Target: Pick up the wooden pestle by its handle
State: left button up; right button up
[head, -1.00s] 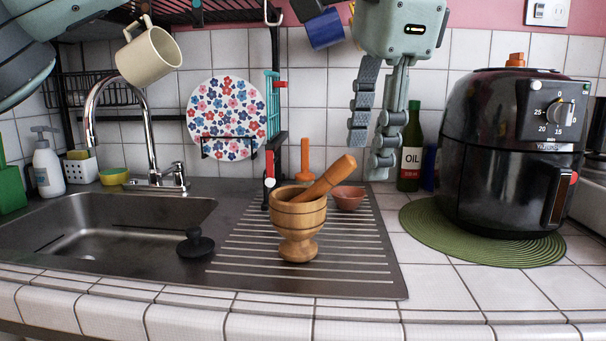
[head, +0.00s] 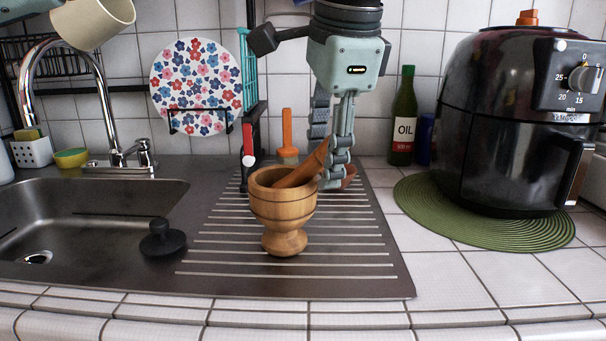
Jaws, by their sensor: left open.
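The wooden pestle (head: 300,171) leans in the wooden mortar (head: 283,207), its handle slanting up to the right. The mortar stands upright on the ribbed steel drainboard. My left gripper (head: 327,163) points down at the upper end of the handle. Its jaws are open. One finger is on the right of the handle and the other is partly hidden behind it. The handle's top lies between or right beside the fingers; I cannot tell if they touch. The pestle's lower end is hidden inside the mortar. My right gripper is not in view.
A small reddish bowl (head: 348,178) sits behind the fingers. An orange-handled tool (head: 287,133) stands behind the mortar. The sink (head: 90,225) with a black plug (head: 162,238) is left. A green oil bottle (head: 403,118) and black air fryer (head: 510,125) stand right.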

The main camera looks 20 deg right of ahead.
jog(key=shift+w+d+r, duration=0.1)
pick_arm(q)
jog(key=shift+c, duration=0.5)
grip_shut()
jog(key=shift+r, duration=0.1)
notch_tip(320, 180, up, 9)
jog(key=shift+r+p, duration=0.15)
jog(key=shift+p, duration=0.45)
jog(key=shift+r, duration=0.2)
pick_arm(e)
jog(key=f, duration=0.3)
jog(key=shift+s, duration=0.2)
